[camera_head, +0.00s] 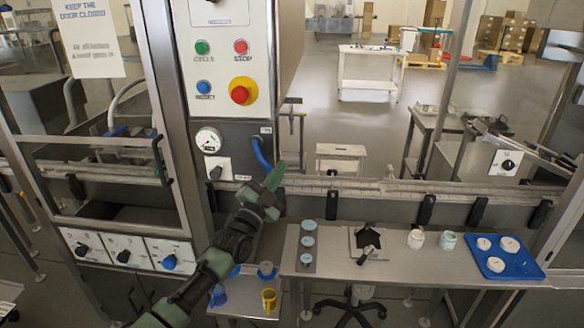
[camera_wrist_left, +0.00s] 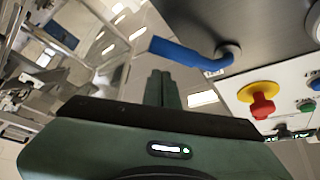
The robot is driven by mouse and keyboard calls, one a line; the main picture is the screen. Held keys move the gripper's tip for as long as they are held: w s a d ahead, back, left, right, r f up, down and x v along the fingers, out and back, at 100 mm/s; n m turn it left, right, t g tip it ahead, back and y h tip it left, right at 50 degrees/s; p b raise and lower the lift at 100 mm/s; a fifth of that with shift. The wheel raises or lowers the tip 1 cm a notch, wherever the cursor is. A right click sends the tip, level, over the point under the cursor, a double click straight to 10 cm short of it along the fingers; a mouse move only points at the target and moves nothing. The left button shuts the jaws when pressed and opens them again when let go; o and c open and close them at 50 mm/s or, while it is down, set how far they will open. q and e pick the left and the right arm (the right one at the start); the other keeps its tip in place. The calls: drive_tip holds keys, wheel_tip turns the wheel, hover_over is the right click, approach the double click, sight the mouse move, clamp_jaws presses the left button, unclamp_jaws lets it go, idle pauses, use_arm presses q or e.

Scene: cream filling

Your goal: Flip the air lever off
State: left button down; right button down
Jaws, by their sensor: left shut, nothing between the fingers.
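The blue air lever (camera_head: 261,153) sticks out from the lower right of the machine's control column, beside the pressure gauge (camera_head: 208,140). In the left wrist view the blue lever (camera_wrist_left: 185,52) runs left from its pivot on the metal panel. My left gripper (camera_head: 274,178) is shut and empty, with its green fingers just below and right of the lever's lower end. In the left wrist view the shut fingers (camera_wrist_left: 162,88) lie below the lever. I cannot tell whether they touch it. My right gripper is not in view.
The control panel carries a red emergency stop (camera_head: 240,91) on yellow, also seen in the left wrist view (camera_wrist_left: 261,98), plus smaller buttons. A conveyor rail (camera_head: 380,190) runs behind. A steel table (camera_head: 400,268) holds jars and a blue tray (camera_head: 524,270); blue and yellow cups stand below my arm.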

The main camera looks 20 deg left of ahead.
use_arm(q)
drive_tip(key=s+a+f+m+g+h, duration=0.2)
drive_tip(key=a+m, duration=0.4)
drive_tip(key=m, duration=0.3)
drive_tip(key=shift+f+g+p, duration=0.45)
drive_tip(key=shift+f+g, duration=0.25)
drive_tip(key=shift+g, duration=0.4)
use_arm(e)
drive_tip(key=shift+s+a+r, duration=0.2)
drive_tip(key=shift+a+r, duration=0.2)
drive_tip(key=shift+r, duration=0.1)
use_arm(q)
drive_tip(key=shift+a, duration=0.15)
